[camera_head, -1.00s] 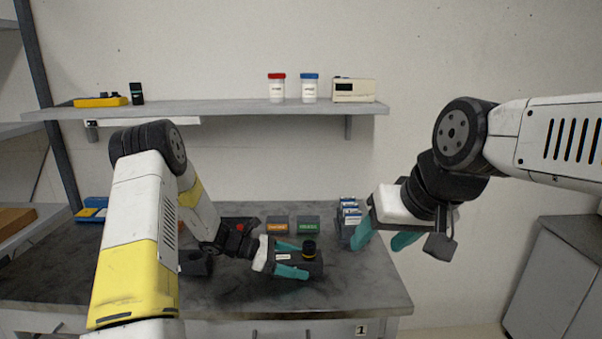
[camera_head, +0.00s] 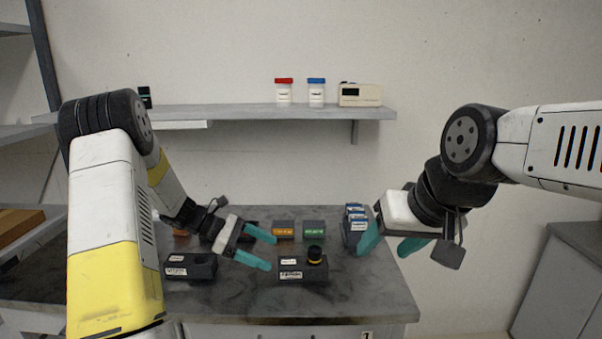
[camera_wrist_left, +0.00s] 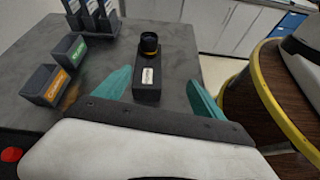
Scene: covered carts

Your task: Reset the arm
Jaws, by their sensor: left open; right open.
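My left gripper (camera_head: 262,248) is open and empty, with teal fingers. In the head view it hangs over the bench, left of a dark block (camera_head: 303,272) with a black and yellow round piece (camera_head: 315,254) standing on it. In the left wrist view this block (camera_wrist_left: 146,93) lies ahead of the two spread fingers (camera_wrist_left: 160,92), apart from them. My right gripper (camera_head: 388,245) is open and empty at the bench's right edge, beside a holder with blue-and-white boxes (camera_head: 356,218).
A second dark block (camera_head: 188,267) lies below the left arm. Orange-labelled (camera_head: 284,230) and green-labelled (camera_head: 314,229) bins stand behind on the grey bench (camera_head: 240,302). A wall shelf (camera_head: 240,114) carries a red-capped jar (camera_head: 284,93), a blue-capped jar (camera_head: 316,93) and a beige device (camera_head: 360,95).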

